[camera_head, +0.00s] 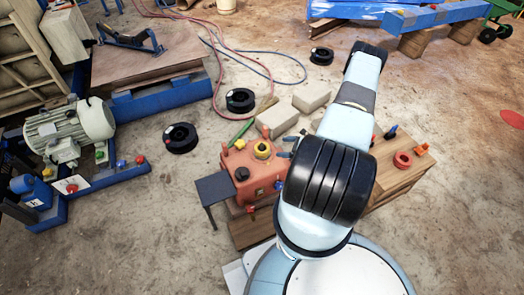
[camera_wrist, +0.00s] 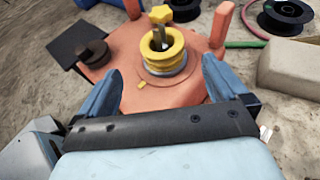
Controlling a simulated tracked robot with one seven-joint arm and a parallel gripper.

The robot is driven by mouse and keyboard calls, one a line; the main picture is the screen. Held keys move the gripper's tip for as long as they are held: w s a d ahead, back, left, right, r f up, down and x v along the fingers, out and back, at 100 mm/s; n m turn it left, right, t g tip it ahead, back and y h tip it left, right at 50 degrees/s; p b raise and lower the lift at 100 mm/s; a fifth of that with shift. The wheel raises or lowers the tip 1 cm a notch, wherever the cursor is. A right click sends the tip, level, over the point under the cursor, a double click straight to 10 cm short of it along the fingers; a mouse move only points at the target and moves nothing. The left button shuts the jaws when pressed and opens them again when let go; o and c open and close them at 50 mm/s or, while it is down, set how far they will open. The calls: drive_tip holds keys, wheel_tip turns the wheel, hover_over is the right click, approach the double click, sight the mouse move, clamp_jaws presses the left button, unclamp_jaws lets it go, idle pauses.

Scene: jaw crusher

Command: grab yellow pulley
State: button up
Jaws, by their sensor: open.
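The yellow pulley (camera_wrist: 162,55) is a grooved ring around an upright metal post, on top of the orange-red machine housing (camera_wrist: 128,42). In the head view the pulley (camera_head: 262,151) sits just left of my arm. My gripper (camera_wrist: 161,66) is open, with its two blue fingers spread to the left and right of the pulley in the wrist view. The fingers look apart from it and nothing is held. In the head view my arm hides most of the gripper.
A dark round knob (camera_wrist: 92,52) is left of the pulley, and upright orange posts (camera_wrist: 222,22) stand behind it. A wooden table (camera_head: 405,176) with a red ring (camera_head: 402,160) is at the right. Pale blocks (camera_head: 277,118) and black spools (camera_head: 180,138) lie on the floor behind.

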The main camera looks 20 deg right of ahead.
sight(262, 147)
drive_tip(key=x, duration=0.8)
drive_tip(key=shift+a+f, duration=0.1)
drive_tip(key=shift+f, duration=0.05)
drive_tip(key=shift+d+f+x, duration=0.1)
drive_tip(key=shift+f+x, duration=0.05)
drive_tip(key=shift+x, duration=1.15)
drive_tip(key=shift+d+f+x, duration=0.1)
drive_tip(key=shift+f+x, duration=0.05)
drive_tip(key=shift+x, duration=1.1)
drive_tip(key=shift+c, duration=0.2)
drive_tip(key=shift+w, duration=0.1)
drive_tip(key=c, duration=1.4)
